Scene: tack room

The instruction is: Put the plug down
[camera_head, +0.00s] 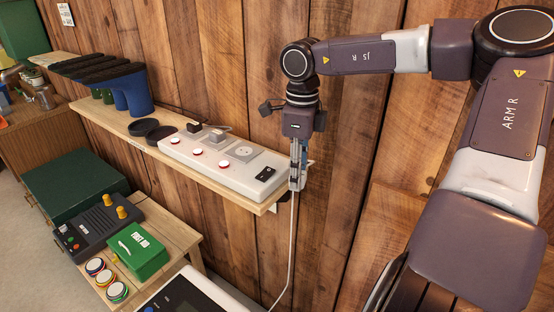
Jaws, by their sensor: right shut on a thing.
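My right gripper (297,182) points down at the right end of the wall shelf and is shut on the plug, which is mostly hidden between the fingers. A white cable (292,235) hangs from there past the shelf's end. A long white power strip (222,162) lies on the shelf, left of the gripper. It has several sockets with red-ringed buttons and a black switch at its right end. My left gripper is not in view.
Below stand a dark control box (97,229), a green first aid box (137,252) and several ringed discs (106,277) on a low table. The plank wall is close behind.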

